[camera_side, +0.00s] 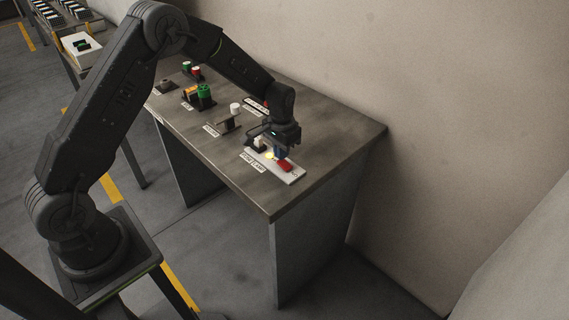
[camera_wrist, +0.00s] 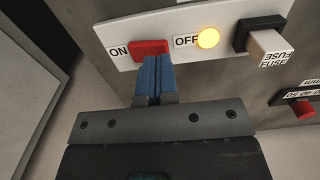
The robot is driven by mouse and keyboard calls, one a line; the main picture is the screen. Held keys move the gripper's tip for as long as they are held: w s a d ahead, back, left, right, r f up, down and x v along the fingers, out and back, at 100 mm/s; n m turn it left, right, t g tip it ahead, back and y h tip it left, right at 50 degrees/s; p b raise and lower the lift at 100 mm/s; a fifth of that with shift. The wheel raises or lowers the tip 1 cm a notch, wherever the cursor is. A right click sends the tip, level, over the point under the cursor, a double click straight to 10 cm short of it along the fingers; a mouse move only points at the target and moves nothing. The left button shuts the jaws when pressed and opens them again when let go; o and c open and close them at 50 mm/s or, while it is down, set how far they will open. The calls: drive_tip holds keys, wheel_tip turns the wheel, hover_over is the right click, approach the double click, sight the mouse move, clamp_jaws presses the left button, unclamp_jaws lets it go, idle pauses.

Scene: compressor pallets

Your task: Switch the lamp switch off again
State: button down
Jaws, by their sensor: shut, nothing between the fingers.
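The lamp switch is a red rocker (camera_wrist: 149,48) on a white plate (camera_wrist: 125,30), between the labels ON and OFF in the wrist view. It also shows in the side view as a red rocker (camera_side: 285,165) on the white plate (camera_side: 290,177). A round yellow lamp (camera_wrist: 208,38) beside OFF is glowing. My gripper (camera_wrist: 155,62) is shut and empty, with its blue fingertips together at the rocker's lower edge. I cannot tell if they touch it. In the side view my gripper (camera_side: 281,153) is just above the plate.
A fuse block (camera_wrist: 268,43) in a black holder sits right of the lamp. A red knob (camera_wrist: 302,109) is at the right edge. Green and orange parts (camera_side: 200,95) stand farther along the table (camera_side: 235,180). A wall is behind the table.

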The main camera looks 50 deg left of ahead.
drive_tip(key=shift+f, duration=0.9)
idle(0.3)
drive_tip(key=shift+r, duration=3.55)
